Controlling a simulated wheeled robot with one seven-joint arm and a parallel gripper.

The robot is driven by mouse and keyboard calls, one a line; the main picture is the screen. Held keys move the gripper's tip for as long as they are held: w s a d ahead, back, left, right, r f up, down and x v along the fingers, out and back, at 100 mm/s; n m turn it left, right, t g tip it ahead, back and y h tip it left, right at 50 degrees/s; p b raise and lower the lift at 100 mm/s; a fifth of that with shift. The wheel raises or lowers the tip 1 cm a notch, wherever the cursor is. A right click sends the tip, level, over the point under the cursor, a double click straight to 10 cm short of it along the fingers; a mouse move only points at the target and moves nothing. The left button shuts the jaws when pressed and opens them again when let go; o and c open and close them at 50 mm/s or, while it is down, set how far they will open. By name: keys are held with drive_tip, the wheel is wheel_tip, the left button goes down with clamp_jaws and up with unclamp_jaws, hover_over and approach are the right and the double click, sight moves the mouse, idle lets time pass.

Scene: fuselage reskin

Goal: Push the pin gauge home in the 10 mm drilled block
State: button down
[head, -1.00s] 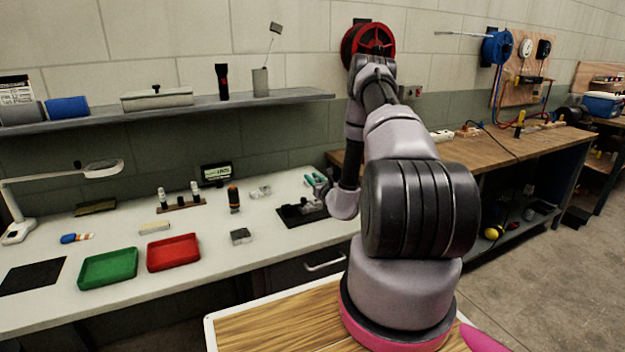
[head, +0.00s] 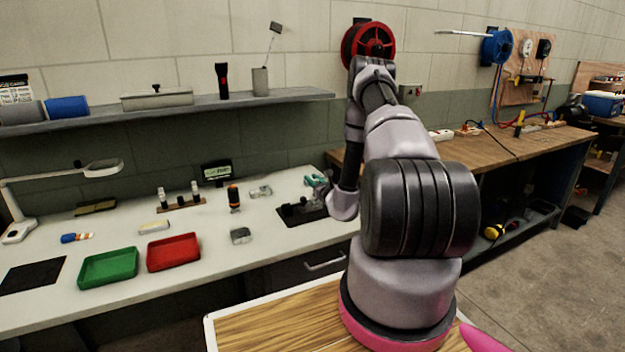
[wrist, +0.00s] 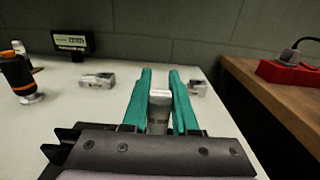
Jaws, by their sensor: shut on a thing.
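My gripper (wrist: 158,97) has teal fingers closed on a grey cylinder with a pale top (wrist: 158,112), which looks like the pin gauge. It stands between the fingers, and its lower end is hidden by my gripper body. In the head view my gripper (head: 316,182) is low over the black mat (head: 290,221) at the bench's right end, partly behind my arm. Dark blocks stand on that mat, too small to tell apart. I cannot tell which is the 10 mm drilled block, or whether the gauge sits in a bore.
Small metal pieces lie on the bench (head: 241,236) (head: 261,191). An orange-and-black tool (head: 234,198), a small rack (head: 181,204), a digital display (head: 217,172), a red tray (head: 174,252) and a green tray (head: 108,267) stand leftward. A wooden bench (head: 500,148) is at right.

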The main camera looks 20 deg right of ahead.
drive_tip(key=shift+f, duration=1.45)
drive_tip(key=c, duration=0.6)
unclamp_jaws()
drive_tip(key=shift+s, duration=2.5)
drive_tip(key=shift+d, duration=0.1)
